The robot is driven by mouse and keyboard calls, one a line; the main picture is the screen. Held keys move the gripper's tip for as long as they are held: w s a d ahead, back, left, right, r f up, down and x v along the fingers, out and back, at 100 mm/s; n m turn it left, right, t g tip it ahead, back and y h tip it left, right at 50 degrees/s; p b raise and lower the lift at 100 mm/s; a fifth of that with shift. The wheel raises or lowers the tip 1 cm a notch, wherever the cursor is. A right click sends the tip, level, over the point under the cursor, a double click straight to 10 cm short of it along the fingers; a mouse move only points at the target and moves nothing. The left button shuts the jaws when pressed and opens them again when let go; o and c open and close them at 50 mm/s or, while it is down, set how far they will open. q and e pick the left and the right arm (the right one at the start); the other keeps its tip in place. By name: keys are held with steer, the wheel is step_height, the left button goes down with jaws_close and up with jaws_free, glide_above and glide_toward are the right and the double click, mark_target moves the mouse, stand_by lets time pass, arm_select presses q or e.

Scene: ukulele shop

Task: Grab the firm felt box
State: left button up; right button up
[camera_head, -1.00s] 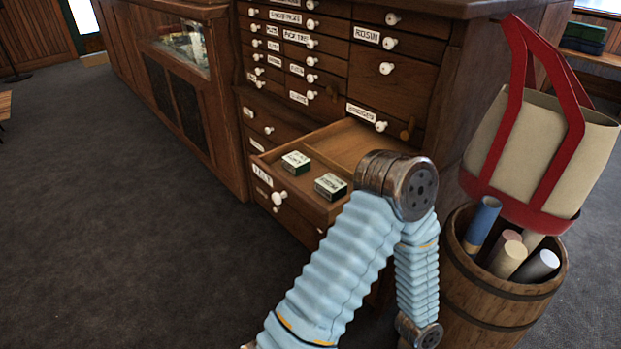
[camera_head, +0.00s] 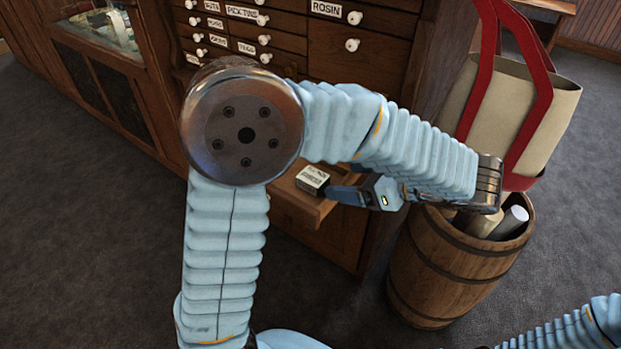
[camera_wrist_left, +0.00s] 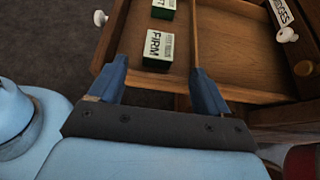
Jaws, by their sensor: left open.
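The firm felt box (camera_wrist_left: 159,48), dark green with a white label reading FIRM, lies in an open wooden drawer (camera_wrist_left: 222,62). In the head view a small white-labelled box (camera_head: 312,179) shows near the drawer's front corner, right by my left gripper (camera_head: 338,192). In the left wrist view my left gripper (camera_wrist_left: 157,84) is open and empty, its two blue fingers apart. The firm box lies just beyond the fingertips, roughly between their lines, with no visible contact. A second green box (camera_wrist_left: 164,9) lies farther along the drawer. My left arm hides most of the drawer in the head view.
The drawer belongs to a wooden cabinet with white knobs (camera_head: 352,45). A barrel (camera_head: 440,265) holding rolled tubes stands right of it, close to my left wrist. A red-handled canvas bag (camera_head: 510,105) is above the barrel. Open carpet (camera_head: 90,230) lies to the left.

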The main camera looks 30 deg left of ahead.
mark_target(316, 177)
arm_select(q)
steer(key=x, duration=0.8)
steer(key=shift+a+r, duration=0.1)
steer(key=c, duration=1)
